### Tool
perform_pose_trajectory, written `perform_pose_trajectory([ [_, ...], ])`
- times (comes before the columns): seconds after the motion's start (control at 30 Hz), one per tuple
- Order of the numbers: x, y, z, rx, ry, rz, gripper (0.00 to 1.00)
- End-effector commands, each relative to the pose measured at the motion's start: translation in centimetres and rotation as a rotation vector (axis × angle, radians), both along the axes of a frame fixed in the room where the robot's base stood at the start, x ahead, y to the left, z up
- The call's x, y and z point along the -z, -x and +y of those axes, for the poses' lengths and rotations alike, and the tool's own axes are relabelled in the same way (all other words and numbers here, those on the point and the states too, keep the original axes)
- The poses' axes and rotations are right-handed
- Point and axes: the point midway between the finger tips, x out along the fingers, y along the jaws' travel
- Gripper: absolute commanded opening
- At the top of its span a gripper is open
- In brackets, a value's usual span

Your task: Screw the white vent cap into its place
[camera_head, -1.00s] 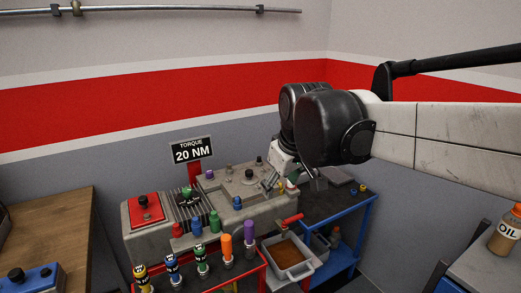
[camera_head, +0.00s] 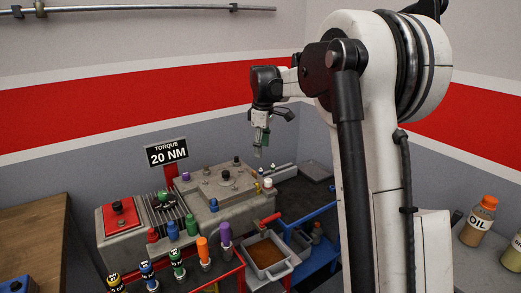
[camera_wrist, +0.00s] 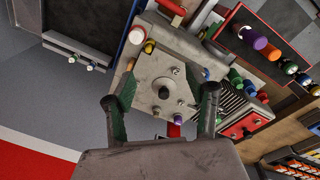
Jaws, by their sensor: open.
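A small white cap (camera_wrist: 137,36) sits at the edge of the grey machine block (camera_wrist: 185,55) in the wrist view, beside a yellow cap (camera_wrist: 149,47). A small white cap also shows at the block's right end in the head view (camera_head: 268,184). I cannot tell whether it is screwed in or only resting. My gripper (camera_head: 259,152) points down above the block's back right part and is apart from it. In the wrist view my gripper (camera_wrist: 163,97) has its fingers spread with nothing between them; the block's dark central knob (camera_wrist: 164,93) shows below the gap.
A rack of coloured plugs (camera_head: 202,250) stands in front of the block. A grey bin (camera_head: 264,252) with brown contents and a red handle (camera_head: 269,219) lie at its front right. A torque sign (camera_head: 167,154) stands behind. Two small caps (camera_wrist: 82,67) sit by the dark tray.

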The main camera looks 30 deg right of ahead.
Motion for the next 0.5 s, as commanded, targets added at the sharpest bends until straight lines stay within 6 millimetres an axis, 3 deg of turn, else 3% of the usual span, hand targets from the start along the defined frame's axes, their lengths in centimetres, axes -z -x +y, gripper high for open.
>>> perform_pose_trajectory([
  [0.2,3.4,-3.6,-3.3,-0.092,-0.008,0.063,0.51],
  [0.5,5.5,-4.9,-4.9,-0.143,-0.016,0.096,0.51],
])
